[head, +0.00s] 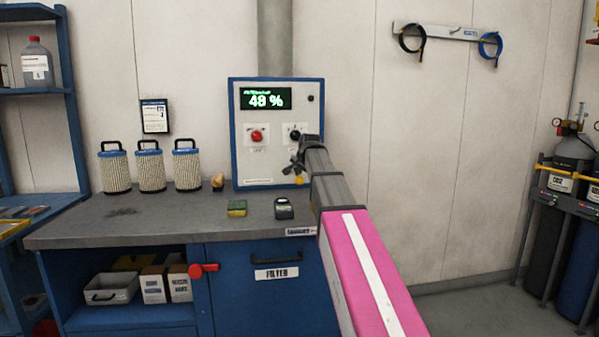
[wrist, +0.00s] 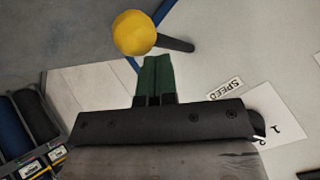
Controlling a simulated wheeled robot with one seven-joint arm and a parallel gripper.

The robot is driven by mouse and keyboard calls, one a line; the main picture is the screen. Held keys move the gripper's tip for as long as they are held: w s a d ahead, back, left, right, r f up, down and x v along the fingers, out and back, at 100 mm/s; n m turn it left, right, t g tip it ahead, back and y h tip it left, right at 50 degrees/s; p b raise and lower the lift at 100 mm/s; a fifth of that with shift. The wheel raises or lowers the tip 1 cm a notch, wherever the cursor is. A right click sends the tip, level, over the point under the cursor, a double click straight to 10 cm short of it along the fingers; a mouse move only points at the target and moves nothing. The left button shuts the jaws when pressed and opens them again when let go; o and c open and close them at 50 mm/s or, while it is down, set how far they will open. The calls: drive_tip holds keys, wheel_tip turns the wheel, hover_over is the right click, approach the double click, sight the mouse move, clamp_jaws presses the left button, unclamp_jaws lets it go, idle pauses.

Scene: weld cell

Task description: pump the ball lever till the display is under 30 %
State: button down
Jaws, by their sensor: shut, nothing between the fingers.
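The control panel (head: 250,165) with a blue frame stands on the bench against the wall. Its green display (head: 264,99) appears to read 48 %. The lever's yellow ball (head: 299,180) shows low on the panel's right side, partly hidden by my arm. In the wrist view the yellow ball (wrist: 135,32) sits on a short black rod, just beyond the fingertips and to their left. My gripper (wrist: 158,58) is shut and empty, its green fingers together. I cannot tell whether they touch the ball. In the head view my gripper (head: 293,167) is in front of the panel.
A red knob (head: 257,136) and a black knob (head: 295,135) are on the panel. Filter cartridges (head: 151,170), a green-yellow sponge (head: 237,208) and a dark gauge-like item (head: 284,209) stand on the bench (head: 150,228). Gas cylinders (head: 574,210) stand at the far right.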

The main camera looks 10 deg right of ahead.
drive_tip(key=shift+f, duration=0.8)
idle(0.9)
drive_tip(key=shift+r, duration=2.7)
wheel_tip(320, 180, up, 5)
